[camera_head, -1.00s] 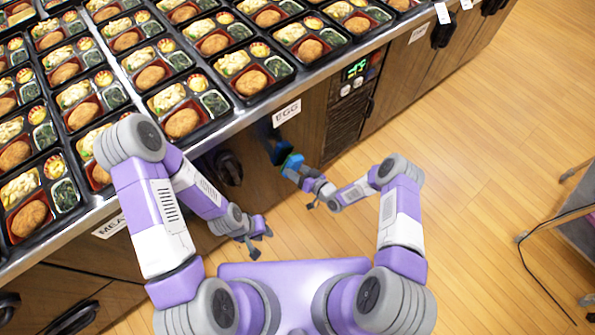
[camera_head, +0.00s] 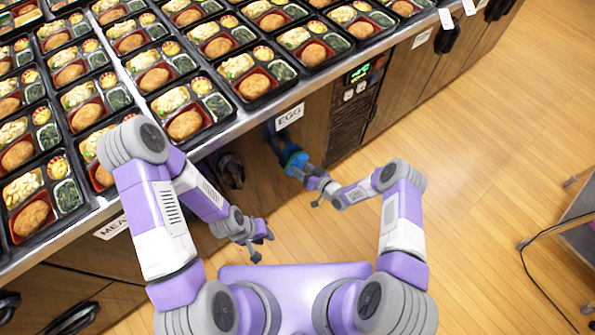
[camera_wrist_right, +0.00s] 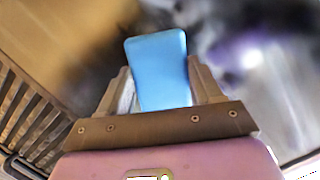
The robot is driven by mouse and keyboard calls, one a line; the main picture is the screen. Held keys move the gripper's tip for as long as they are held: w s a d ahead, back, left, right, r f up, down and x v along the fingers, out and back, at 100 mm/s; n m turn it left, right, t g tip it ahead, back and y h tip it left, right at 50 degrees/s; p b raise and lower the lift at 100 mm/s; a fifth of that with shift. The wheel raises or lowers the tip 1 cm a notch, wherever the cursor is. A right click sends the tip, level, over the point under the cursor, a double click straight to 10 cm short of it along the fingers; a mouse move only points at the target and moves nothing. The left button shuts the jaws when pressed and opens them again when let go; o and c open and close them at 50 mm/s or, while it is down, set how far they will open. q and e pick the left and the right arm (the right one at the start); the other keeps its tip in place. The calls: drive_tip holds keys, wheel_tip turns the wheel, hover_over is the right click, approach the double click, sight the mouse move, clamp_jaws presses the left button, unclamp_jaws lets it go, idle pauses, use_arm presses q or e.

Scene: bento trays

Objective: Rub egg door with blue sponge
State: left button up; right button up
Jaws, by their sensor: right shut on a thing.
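The egg door (camera_head: 312,128) is a dark brown panel in the counter front, under the EGG label (camera_head: 289,116). My right gripper (camera_head: 300,170) is shut on the blue sponge (camera_head: 292,158), low in front of this door. In the right wrist view the sponge (camera_wrist_right: 158,68) stands up between the two fingers of the right gripper (camera_wrist_right: 162,92), with its flat face showing. I cannot tell whether the sponge touches the door. My left gripper (camera_head: 265,248) is apart from the door, at the lower left, with its fingers spread and nothing between them.
The counter's metal edge (camera_head: 255,117) runs above the doors, with many bento trays (camera_head: 187,123) on top. A control panel (camera_head: 357,84) is right of the egg door. A dark handle (camera_head: 230,170) is left of it.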

drive_tip(key=shift+w+d, duration=0.55)
drive_tip(key=shift+d, duration=0.15)
drive_tip(key=shift+s+a+r+p, duration=0.1)
drive_tip(key=shift+s+a, duration=0.25)
drive_tip(key=shift+a, duration=0.35)
drive_tip(key=shift+s+a+f+p, duration=0.1)
drive_tip(key=shift+s+a, duration=0.3)
drive_tip(key=shift+a, duration=0.3)
drive_tip(key=shift+s+a+r+p, duration=0.1)
drive_tip(key=shift+s+a, duration=0.25)
drive_tip(key=shift+a, duration=0.35)
drive_tip(key=shift+s, duration=0.1)
drive_tip(key=v, duration=0.2)
drive_tip(key=f+p+v, duration=0.1)
drive_tip(key=v, duration=0.2)
drive_tip(key=shift+f, duration=0.2)
drive_tip(key=shift+s+d, duration=0.35)
drive_tip(key=shift+s, duration=0.15)
drive_tip(key=shift+s+d, duration=0.9)
drive_tip(key=shift+s, duration=0.3)
drive_tip(key=shift+p, duration=0.3)
